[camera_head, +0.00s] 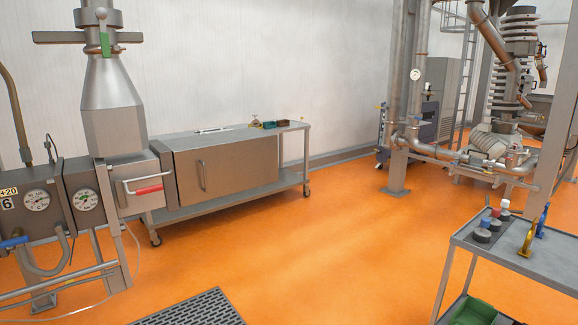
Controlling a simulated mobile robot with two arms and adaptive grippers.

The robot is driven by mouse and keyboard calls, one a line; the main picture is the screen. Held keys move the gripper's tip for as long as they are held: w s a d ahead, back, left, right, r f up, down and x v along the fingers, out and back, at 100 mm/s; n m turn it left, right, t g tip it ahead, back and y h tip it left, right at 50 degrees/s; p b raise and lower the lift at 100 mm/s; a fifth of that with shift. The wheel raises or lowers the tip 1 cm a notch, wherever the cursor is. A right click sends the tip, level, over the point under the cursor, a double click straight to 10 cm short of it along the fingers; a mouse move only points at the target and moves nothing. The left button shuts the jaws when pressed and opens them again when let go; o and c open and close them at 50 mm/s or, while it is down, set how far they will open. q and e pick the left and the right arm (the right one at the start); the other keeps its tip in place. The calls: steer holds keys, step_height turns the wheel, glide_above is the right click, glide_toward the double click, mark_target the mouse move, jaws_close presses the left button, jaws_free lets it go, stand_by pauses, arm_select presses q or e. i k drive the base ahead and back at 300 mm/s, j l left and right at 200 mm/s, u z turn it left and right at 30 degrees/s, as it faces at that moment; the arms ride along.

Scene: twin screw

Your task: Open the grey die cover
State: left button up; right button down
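A grey metal box with a bar handle (201,176) on its front stands on the wheeled table at left centre; its front looks shut. Left of it, a smaller grey housing (128,172) below the metal hopper carries a handle with a red grip (148,189). I cannot tell for certain which of these grey fronts is the die cover. Neither of my grippers is in view.
A gauge panel (35,200) with a blue-handled valve stands at far left. A grey cart (520,246) with small bottles is at lower right. A dark grate (195,308) lies in front. The orange floor (300,240) between is clear.

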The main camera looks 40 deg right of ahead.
mark_target(210, 166)
steer(key=z, duration=0.9)
